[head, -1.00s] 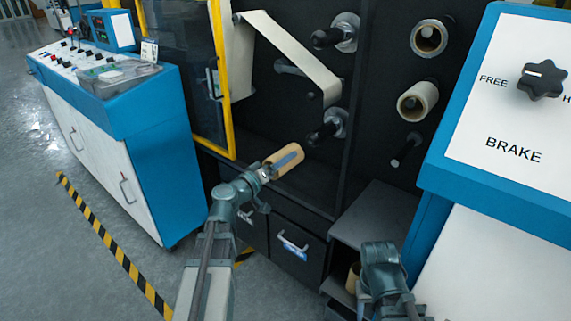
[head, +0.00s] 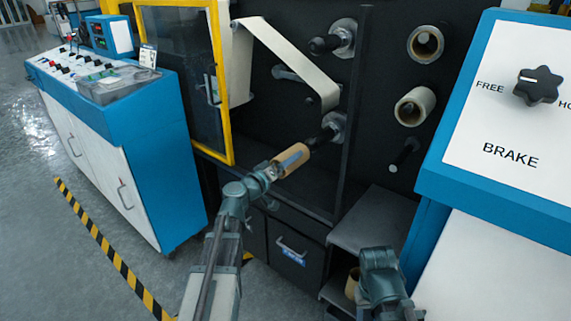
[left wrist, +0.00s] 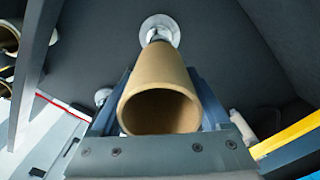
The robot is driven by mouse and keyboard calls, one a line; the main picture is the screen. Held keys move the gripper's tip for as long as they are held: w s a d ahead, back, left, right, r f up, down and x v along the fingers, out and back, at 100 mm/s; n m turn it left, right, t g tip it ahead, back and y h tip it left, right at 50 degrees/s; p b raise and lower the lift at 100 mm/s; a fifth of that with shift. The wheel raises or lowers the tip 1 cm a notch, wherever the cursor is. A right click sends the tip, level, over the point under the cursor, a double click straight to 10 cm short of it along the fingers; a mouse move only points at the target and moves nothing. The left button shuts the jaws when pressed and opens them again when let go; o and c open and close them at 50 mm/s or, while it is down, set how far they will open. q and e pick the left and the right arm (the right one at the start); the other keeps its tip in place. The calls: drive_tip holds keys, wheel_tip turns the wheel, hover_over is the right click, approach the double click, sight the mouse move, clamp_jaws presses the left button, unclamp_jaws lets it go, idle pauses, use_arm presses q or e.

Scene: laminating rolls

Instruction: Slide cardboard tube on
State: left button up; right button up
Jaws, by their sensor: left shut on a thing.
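My left gripper (head: 288,161) is shut on a brown cardboard tube (head: 300,153), held in front of the machine. In the left wrist view the tube (left wrist: 160,85) lies lengthwise between the two fingers, its open near end facing the camera. The tube's far end is at the tip of the lower dark spindle (head: 327,134), roughly in line with it. I cannot tell whether the tip is inside the tube. The spindle's round pale flange (left wrist: 160,30) shows beyond the tube. My right gripper (head: 380,268) is low at the right; its fingers are hidden.
An upper spindle (head: 328,43) and a web of pale material (head: 290,55) are above. Two rolls (head: 415,106) are on the right panel. A yellow-framed door (head: 226,90) stands to the left. Another tube (head: 352,284) is in the low shelf beside my right arm.

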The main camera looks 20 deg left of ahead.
sight(321, 139)
use_arm(q)
drive_tip(key=shift+x, duration=8.95)
drive_tip(key=o, duration=1.2)
drive_tip(key=v, duration=1.3)
drive_tip(key=shift+s+a, duration=0.1)
drive_tip(key=shift+s, duration=0.25)
